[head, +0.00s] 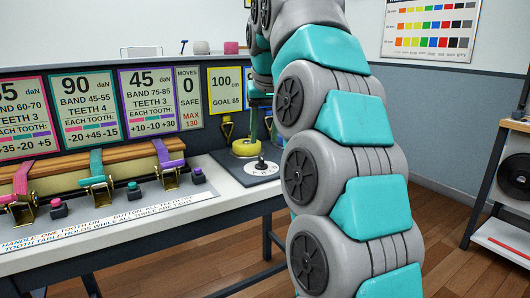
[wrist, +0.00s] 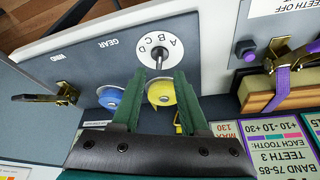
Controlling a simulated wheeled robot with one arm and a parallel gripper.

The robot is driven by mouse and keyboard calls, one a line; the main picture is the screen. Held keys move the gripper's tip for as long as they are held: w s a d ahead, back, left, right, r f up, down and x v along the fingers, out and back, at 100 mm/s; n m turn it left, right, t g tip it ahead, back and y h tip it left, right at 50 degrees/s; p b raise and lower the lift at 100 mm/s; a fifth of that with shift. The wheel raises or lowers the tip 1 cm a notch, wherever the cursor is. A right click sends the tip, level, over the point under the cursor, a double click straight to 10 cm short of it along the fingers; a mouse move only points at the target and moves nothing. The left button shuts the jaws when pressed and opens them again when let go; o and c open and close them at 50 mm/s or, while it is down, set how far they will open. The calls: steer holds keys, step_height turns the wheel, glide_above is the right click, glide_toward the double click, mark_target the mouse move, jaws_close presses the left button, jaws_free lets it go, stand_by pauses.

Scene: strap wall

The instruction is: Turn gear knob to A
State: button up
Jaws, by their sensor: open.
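The gear knob (wrist: 160,54) is a small dark knob on a white round dial (wrist: 148,64) lettered A, B, C and D, on a grey panel marked GEAR. In the head view the knob (head: 261,161) stands on the bench's right end. My gripper (wrist: 157,76) has two green fingers, spread apart and empty. In the wrist view the fingertips lie just below the knob, one to each side of it; I cannot tell their height above it. The letter the knob points to is too small to tell. My arm hides much of the gripper in the head view.
A yellow spool (wrist: 161,92) and a blue spool (wrist: 109,96) lie close to the fingers. A brass lever (wrist: 50,96) is at the left. A purple button (wrist: 245,51) and a purple strap (wrist: 275,60) are at the right. Signboards (head: 90,108) line the wall.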

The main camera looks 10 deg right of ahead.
mark_target(262, 159)
steer(key=shift+x, duration=3.7)
jaws_close()
